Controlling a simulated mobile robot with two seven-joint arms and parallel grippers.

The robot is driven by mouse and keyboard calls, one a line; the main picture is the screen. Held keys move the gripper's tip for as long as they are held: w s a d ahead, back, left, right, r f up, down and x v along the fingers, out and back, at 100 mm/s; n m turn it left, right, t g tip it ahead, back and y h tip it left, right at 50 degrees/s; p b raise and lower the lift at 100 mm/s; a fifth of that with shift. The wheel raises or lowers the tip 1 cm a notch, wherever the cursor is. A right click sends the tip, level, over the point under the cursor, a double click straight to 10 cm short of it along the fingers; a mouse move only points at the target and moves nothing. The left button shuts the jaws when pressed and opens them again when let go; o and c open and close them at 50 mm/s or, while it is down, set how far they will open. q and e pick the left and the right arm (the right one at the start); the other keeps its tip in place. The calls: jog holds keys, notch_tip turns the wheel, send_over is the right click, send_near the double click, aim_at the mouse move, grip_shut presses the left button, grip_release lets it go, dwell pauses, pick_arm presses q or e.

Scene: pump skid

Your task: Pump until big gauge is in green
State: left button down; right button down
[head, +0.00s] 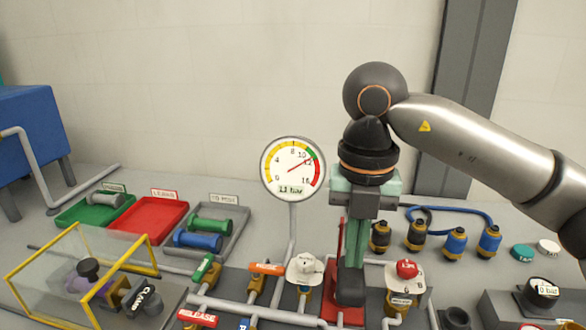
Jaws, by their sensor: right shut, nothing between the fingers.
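The big round gauge (292,168) stands on a grey post at the middle. Its needle points up and right, near the 12 mark, close to where the short green band meets the red one. Its readout looks like 11 bar. My right gripper (350,284) points straight down, right of the gauge, with its fingers shut and empty. A red upright bar (334,262), perhaps the pump lever, stands just left of the fingers. I cannot tell whether they touch. The pump's lower part is largely hidden behind the gripper. My left gripper is out of view.
Valves with green (203,268), orange (266,268) and red (407,268) handles crowd the front. A yellow-framed clear guard (84,232) and trays (148,218) are on the left. Several fittings (455,242), a blue hose (440,210) and a small gauge (542,291) are on the right.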

jog(key=shift+r+p, duration=1.95)
jog(key=shift+r, duration=0.6)
jog(key=shift+f, duration=0.1)
